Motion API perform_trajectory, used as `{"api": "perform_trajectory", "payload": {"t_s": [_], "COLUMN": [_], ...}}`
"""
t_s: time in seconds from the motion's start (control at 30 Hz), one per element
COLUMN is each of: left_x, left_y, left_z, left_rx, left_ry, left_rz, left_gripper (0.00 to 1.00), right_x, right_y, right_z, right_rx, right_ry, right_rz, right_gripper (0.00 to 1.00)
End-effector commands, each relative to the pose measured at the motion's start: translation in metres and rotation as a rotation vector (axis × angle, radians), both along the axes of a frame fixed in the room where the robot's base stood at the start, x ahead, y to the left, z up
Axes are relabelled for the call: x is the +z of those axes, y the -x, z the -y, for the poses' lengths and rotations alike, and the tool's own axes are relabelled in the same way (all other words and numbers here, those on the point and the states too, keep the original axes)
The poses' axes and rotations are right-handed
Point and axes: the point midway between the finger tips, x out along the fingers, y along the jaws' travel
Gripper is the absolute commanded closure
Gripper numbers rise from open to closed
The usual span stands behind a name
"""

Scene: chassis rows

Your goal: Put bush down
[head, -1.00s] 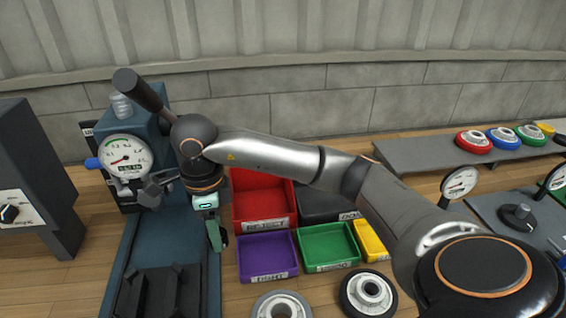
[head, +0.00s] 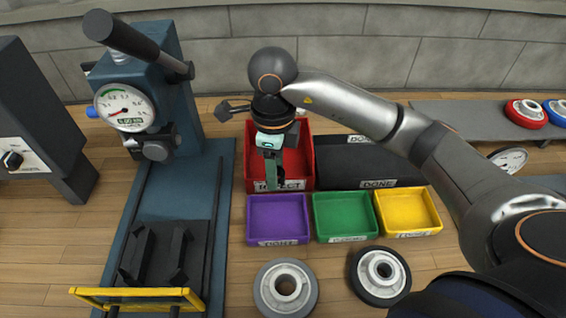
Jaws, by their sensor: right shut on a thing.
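The purple tray (head: 278,219), green tray (head: 345,216) and yellow tray (head: 407,212) stand empty in a row in front of the red one. A black tray (head: 375,165) labelled DONE is right of the red tray. I cannot tell the height of the gripper above the red tray. My left gripper is out of view.
A blue press (head: 170,160) with a dial gauge (head: 124,108) stands at the left. A grey wheel (head: 286,289) and a black-rimmed wheel (head: 380,276) lie in front of the trays. A grey shelf (head: 465,118) with coloured wheels is at the right.

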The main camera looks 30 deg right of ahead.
Motion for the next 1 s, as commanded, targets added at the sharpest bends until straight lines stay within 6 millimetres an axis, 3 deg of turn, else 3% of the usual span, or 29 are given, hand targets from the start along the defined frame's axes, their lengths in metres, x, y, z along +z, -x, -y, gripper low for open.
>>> {"api": "perform_trajectory", "payload": {"t_s": [0.2,0.4,0.77,1.0], "left_x": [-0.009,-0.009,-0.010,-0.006], "left_y": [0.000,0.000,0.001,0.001], "left_z": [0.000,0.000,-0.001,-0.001], "left_rx": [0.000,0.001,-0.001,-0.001], "left_ry": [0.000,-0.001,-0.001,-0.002], "left_rz": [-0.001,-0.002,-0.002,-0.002], "left_gripper": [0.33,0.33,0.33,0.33], "right_x": [-0.026,-0.061,-0.086,-0.116], "right_y": [-0.046,-0.074,-0.093,-0.093], "right_z": [0.027,0.046,0.057,0.057], "right_rx": [-0.005,-0.003,0.000,0.002], "right_ry": [-0.004,-0.002,0.000,-0.002], "right_rz": [-0.003,-0.005,-0.001,-0.001], "right_gripper": [1.00,1.00,1.00,1.00]}}
